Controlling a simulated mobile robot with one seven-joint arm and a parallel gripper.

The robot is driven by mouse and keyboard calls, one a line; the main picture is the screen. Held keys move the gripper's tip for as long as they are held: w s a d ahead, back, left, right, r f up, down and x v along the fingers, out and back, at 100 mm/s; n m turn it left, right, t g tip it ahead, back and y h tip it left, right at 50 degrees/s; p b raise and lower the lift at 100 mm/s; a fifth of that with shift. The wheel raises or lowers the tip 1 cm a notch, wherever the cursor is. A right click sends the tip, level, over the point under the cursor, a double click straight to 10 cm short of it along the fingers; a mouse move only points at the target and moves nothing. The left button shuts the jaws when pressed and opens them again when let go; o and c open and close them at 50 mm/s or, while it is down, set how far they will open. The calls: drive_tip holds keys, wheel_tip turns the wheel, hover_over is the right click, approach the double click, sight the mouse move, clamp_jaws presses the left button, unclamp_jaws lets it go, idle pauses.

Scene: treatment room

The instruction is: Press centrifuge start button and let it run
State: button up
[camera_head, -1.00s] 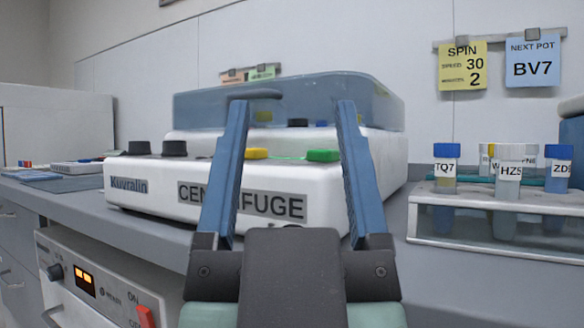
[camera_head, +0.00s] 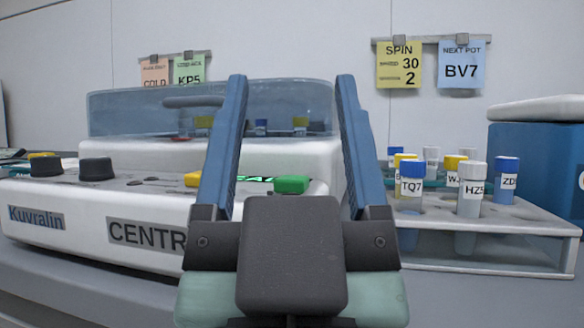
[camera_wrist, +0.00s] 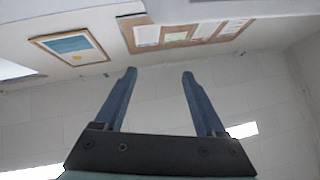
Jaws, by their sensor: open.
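The white centrifuge (camera_head: 75,233), marked Kuvralin and CENTR..., stands on the counter in the head view, to the left and behind my gripper. Its clear bluish lid (camera_head: 125,115) looks shut, with tubes showing through it. On its front panel are a green button (camera_head: 292,185), a yellow button (camera_head: 192,180) and two black knobs (camera_head: 96,169). My gripper (camera_head: 291,78) is open and empty, its blue fingers pointing up in front of the scene. The left finger hides part of the panel. The wrist view shows the open fingers (camera_wrist: 158,74) against wall and ceiling, with no centrifuge.
A clear rack (camera_head: 500,262) with several capped tubes stands right of the centrifuge. A blue box with a pale lid (camera_head: 540,150) is at the far right. Notes reading SPIN 30 2 (camera_head: 398,66) and NEXT POT BV7 (camera_head: 461,66) hang on the wall.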

idle(0.4)
clamp_jaws()
idle(1.5)
